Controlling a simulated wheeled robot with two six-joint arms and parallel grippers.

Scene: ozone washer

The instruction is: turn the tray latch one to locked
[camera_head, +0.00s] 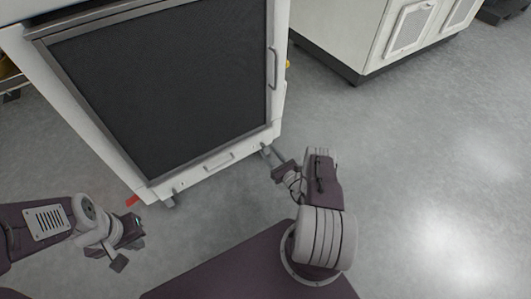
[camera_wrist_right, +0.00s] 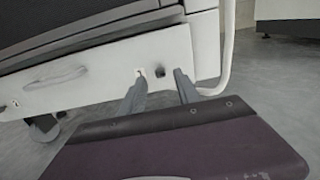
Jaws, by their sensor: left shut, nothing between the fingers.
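The washer's bottom tray front (camera_head: 215,165) is a white strip with a handle (camera_head: 218,161), low under the dark door. In the right wrist view the tray front (camera_wrist_right: 100,84) carries a small pale fitting (camera_wrist_right: 140,72) near its right end, likely a latch; its setting is too small to tell. A similar small fitting (camera_wrist_right: 14,103) is at the left end. My right gripper (camera_head: 268,151) is at the tray's right end. In its wrist view the two fingers (camera_wrist_right: 162,78) are apart and empty, pointing at the right fitting; contact cannot be told. My left gripper (camera_head: 127,250) is shut and empty, away from the washer.
The washer's dark door (camera_head: 165,85) has a vertical handle (camera_head: 272,68) on its right. A caster (camera_head: 169,202) and a red piece (camera_head: 133,200) are at its lower left corner. A white cabinet (camera_head: 385,35) stands at the back right. The floor (camera_head: 420,170) on the right is clear.

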